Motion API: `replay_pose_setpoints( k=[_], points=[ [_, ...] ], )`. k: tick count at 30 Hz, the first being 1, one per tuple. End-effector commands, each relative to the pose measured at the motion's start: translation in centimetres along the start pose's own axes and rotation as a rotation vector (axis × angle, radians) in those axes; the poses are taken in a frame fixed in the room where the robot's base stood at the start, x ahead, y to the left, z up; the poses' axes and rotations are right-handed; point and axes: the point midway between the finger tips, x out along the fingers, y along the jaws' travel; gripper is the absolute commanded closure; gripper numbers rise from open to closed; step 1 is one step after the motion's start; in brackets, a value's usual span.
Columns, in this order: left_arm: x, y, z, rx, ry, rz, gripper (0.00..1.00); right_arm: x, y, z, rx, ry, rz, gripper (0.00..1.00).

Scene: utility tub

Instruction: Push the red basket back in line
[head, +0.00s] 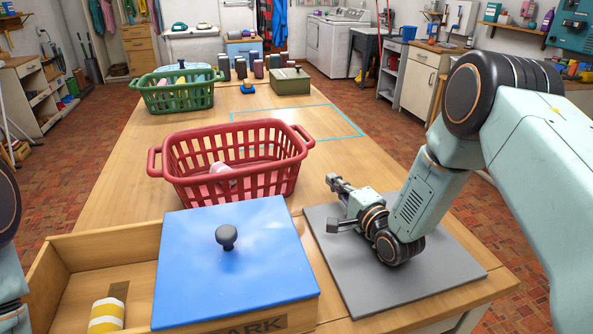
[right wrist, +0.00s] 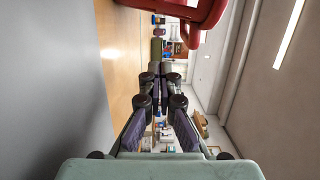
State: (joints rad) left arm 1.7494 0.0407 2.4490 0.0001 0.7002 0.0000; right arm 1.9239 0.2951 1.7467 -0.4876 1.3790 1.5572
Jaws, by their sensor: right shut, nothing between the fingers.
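The red basket (head: 238,170) stands upright on the wooden table in the middle of the head view, slightly askew. A small pale pink item (head: 222,172) shows through its slats. The basket's red edge (right wrist: 198,12) shows at the top of the right wrist view. My right gripper (head: 338,183) is shut and empty, low over the grey mat, to the right of the basket and apart from it. Its closed fingers (right wrist: 159,70) show in the right wrist view. My left gripper is out of view.
A cyan outline (head: 349,118) marks bare table behind the basket to the right. A green basket (head: 180,94), dark canisters and an olive box (head: 290,82) stand farther back. A blue-lidded box (head: 232,262) sits in front; a grey mat (head: 425,270) lies right of it.

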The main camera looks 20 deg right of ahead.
Motion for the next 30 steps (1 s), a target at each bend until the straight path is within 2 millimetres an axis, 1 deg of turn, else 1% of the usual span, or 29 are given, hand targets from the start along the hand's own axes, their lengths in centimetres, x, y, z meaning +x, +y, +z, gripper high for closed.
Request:
replay_pose_setpoints(
  k=[2, 5, 22, 25, 30],
  points=[
    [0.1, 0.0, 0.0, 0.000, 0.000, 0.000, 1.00, 0.1, 0.0, -0.1, 0.000, 0.001, -0.001, 1.00],
    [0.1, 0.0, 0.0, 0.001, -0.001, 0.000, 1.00, 0.8, -0.1, -0.1, -0.002, 0.001, -0.003, 1.00],
    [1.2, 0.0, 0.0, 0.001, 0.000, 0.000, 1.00, 9.7, 0.0, 0.0, -0.001, 0.001, -0.003, 1.00],
    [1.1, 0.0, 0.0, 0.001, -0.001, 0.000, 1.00, 10.1, 0.0, 1.8, 0.001, -0.002, 0.001, 1.00],
    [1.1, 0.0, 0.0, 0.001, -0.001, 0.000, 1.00, 10.7, -0.1, 3.4, 0.000, -0.001, 0.000, 1.00]
  ],
)
